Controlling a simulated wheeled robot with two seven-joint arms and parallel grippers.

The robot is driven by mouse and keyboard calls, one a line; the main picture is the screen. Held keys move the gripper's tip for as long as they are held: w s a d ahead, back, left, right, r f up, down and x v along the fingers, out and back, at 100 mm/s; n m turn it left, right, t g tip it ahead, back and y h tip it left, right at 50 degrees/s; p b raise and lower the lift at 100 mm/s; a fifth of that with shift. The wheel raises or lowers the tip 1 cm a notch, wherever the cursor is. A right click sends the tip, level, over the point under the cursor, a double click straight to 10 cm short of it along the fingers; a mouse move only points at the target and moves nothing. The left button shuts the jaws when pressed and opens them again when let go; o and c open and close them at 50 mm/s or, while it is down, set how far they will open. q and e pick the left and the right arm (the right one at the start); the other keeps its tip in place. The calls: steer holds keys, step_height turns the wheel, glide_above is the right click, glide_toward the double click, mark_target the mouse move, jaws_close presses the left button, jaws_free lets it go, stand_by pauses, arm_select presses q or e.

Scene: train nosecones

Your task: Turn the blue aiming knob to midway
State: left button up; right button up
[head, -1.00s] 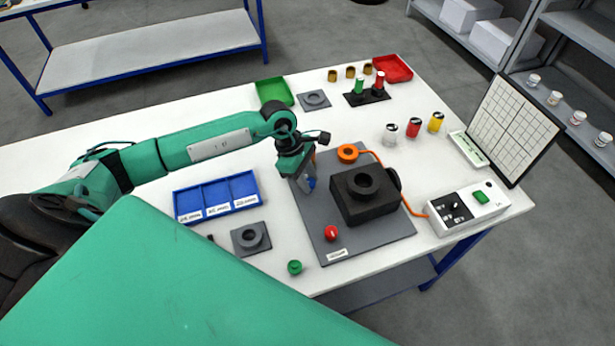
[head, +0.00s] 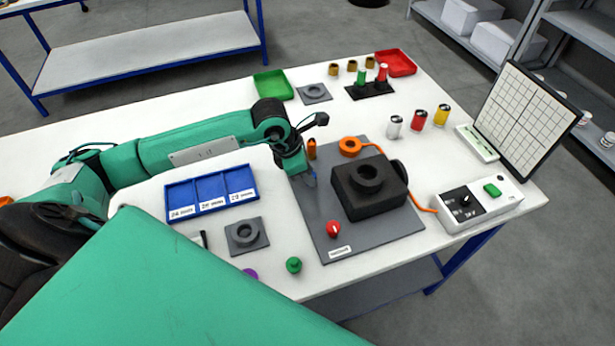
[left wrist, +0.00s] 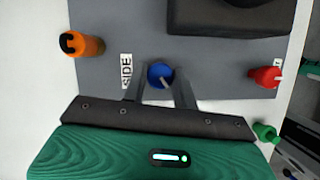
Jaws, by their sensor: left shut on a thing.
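The blue aiming knob (left wrist: 160,75) is at the edge of the grey base plate (left wrist: 215,70), beside a "SIDE" label, in the left wrist view. My left gripper (left wrist: 160,82) is shut on the knob, with one finger on either side of it. In the head view my left gripper (head: 311,180) reaches down at the plate's left edge, and the knob is mostly hidden there. I cannot read the knob's angle. My right gripper is not in view.
On the plate are a black block with a ring (head: 368,190), a red knob (head: 334,229), an orange ring (head: 350,146) and an orange cylinder (head: 311,149). A blue tray (head: 211,190), a grey ring block (head: 246,235) and a control box (head: 477,203) stand nearby.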

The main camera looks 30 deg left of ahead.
arm_select(q)
steer(key=shift+f+n+t+y+b, duration=0.2)
steer(key=shift+n+t+y+b, duration=0.1)
steer(key=shift+n+b, duration=0.55)
steer(key=n+y+b, duration=0.1)
steer(key=n+b, duration=0.3)
steer(key=n, duration=0.1)
steer(key=shift+d+n+t+y+b, duration=0.2)
steer(key=shift+n+t+y+b, duration=0.1)
steer(key=shift+t+y, duration=0.1)
steer(key=shift+r+n+y+b, duration=0.1)
steer(key=shift+n+y+b, duration=0.2)
steer(key=shift+n+b, duration=0.3)
steer(key=shift+s+n, duration=0.1)
steer(key=shift+n, duration=0.25)
steer(key=shift+r+n+y+b, duration=0.15)
steer(key=shift+n+y+b, duration=0.3)
steer(key=shift+n, duration=0.25)
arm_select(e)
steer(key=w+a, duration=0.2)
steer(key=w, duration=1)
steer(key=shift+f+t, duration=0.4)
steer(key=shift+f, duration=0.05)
arm_select(q)
steer(key=o, duration=1)
steer(key=shift+c, duration=0.2)
